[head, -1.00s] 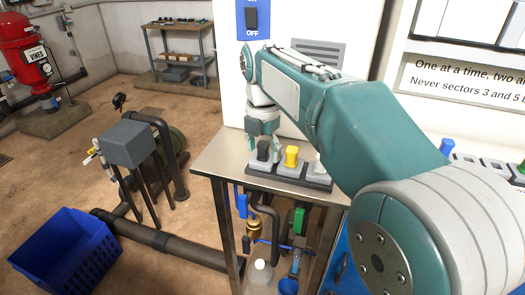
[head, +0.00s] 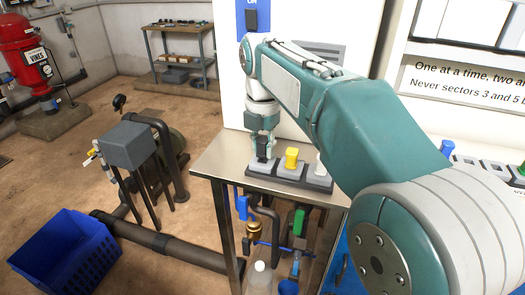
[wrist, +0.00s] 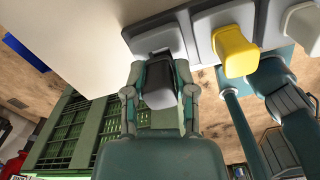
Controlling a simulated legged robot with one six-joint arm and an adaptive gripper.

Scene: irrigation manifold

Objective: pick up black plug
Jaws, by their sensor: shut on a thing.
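The black plug (head: 263,150) is at the left end of a dark strip (head: 306,183) with grey sockets on the metal table. My gripper (head: 264,140) reaches down to it from above. In the wrist view my gripper (wrist: 160,92) has a finger on each side of the black plug (wrist: 160,82) and is shut on it. The plug lies close in front of its grey socket (wrist: 150,38). I cannot tell whether it is clear of the socket.
A yellow plug (head: 291,158) stands close to the right of the black one, with a whitish plug (head: 318,168) beyond it. The white cabinet (head: 345,22) stands behind the strip. Pipes and a clear bottle (head: 261,278) are below the table. A blue crate (head: 65,252) is on the floor.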

